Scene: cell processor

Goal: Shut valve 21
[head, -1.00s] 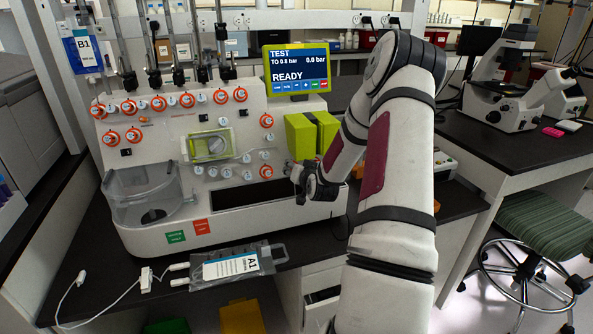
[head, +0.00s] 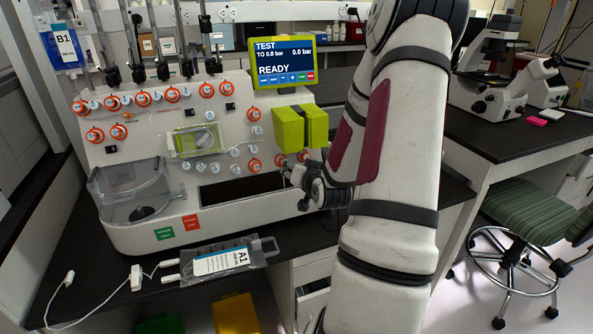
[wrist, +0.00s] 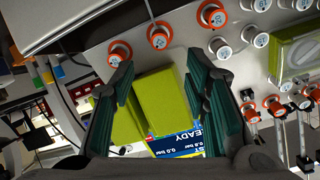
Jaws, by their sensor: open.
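The cell processor (head: 150,120) carries rows of round valve knobs, some with orange rings. In the head view, three orange-ringed knobs sit low on the right of the panel: a left one (head: 254,165), a middle one (head: 280,160) and a right one (head: 303,156). My gripper (head: 290,183) is just below the right two. The upside-down wrist view shows its open, empty fingers (wrist: 160,64) apart from the left knob (wrist: 120,52) and the neighbouring knob (wrist: 159,35).
Yellow-green blocks (head: 302,127) stick out above those knobs, close to my fingers. The screen (head: 283,62) reads READY, 0.0 bar. A bag labelled A1 (head: 225,260) lies on the counter in front. A stool (head: 535,215) stands at the right.

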